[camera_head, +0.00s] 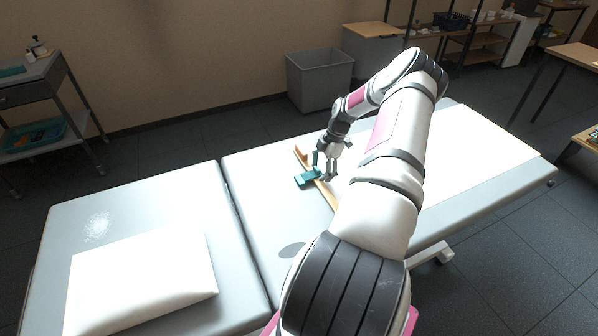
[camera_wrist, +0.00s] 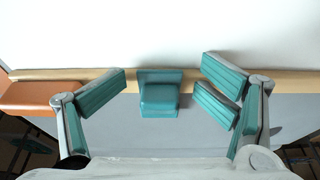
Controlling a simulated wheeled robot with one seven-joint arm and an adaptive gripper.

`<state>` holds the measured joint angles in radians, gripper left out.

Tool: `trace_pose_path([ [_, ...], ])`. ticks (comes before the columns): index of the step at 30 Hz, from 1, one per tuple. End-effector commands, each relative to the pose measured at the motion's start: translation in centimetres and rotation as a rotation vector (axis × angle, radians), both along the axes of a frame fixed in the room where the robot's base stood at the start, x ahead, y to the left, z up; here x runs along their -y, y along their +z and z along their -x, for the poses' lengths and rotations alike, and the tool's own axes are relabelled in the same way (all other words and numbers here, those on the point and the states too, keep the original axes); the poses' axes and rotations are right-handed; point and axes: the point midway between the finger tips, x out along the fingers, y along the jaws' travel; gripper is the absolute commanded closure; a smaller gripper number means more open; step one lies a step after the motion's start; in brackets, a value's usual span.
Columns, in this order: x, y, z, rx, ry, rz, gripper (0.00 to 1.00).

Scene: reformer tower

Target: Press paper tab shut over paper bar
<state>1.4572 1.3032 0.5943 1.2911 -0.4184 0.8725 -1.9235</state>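The paper bar is a long thin tan strip (camera_head: 326,194) lying across the padded table; in the wrist view the bar (camera_wrist: 215,80) runs from side to side. The teal paper tab (camera_head: 305,180) sits at the bar. In the wrist view the tab (camera_wrist: 159,97) is a rounded block with a flatter plate behind it, overlapping the bar. I cannot tell whether it is fully shut. My gripper (camera_head: 325,168) is over the bar beside the tab. In the wrist view my gripper (camera_wrist: 164,76) is open, its teal-padded fingers on either side of the tab, with gaps between.
An orange-brown block (camera_wrist: 40,97) is at the bar's left end, near my left finger. White paper (camera_head: 455,150) covers the table's right part. A white pillow (camera_head: 140,280) lies on the left section. A grey bin (camera_head: 320,82) stands behind the table.

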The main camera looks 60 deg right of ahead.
Motion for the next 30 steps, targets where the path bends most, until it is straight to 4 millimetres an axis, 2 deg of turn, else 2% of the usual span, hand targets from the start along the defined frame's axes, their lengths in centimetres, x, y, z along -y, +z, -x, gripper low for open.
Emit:
trace_pose_path([
  [19,1.4,4.7,0.8,0.001,-0.002,0.001,0.26],
  [30,1.4,4.9,0.8,0.001,0.0,0.0,0.26],
])
